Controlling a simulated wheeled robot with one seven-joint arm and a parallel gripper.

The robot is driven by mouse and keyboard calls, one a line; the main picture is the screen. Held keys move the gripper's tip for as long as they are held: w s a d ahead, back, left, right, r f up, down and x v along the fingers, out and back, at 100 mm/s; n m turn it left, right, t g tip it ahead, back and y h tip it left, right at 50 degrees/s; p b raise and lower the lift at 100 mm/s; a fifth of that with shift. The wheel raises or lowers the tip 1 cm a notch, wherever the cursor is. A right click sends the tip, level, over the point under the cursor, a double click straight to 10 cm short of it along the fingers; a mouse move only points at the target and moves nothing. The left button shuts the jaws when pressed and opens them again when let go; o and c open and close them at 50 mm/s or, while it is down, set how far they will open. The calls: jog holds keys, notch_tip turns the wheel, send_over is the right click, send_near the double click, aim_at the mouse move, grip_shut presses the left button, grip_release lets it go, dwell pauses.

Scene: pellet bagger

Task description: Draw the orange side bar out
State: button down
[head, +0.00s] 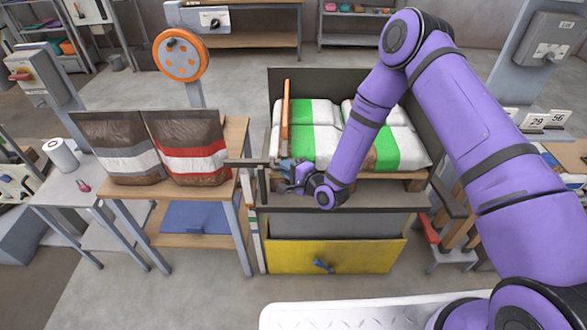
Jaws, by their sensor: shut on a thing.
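The orange side bar (286,112) is a long, thin orange strip at the left side of the dark open-fronted bay, beside the white and green bags (305,125). Its near end comes down to my gripper (282,166), at the bay's front left corner. My gripper is shut at that end of the bar; the exact contact is small and partly hidden by the gripper itself. A grey rod-like piece (245,162) reaches left from the gripper, in front of a brown bag; I cannot tell what it belongs to.
A wooden table (122,190) with two brown bags (187,148) stands close on the left. A yellow drawer front (335,257) with a blue handle is below the bay. An orange wheel (180,54) stands behind left. A red-handled stand (430,230) is at right. Floor is open at front left.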

jog(key=a, duration=1.6)
jog(key=shift+w+a, duration=0.2)
jog(key=shift+w, duration=0.05)
jog(key=c, duration=1.1)
grip_release()
jog(key=v, duration=1)
jog(key=shift+s+d, duration=0.25)
jog(key=shift+s, duration=0.05)
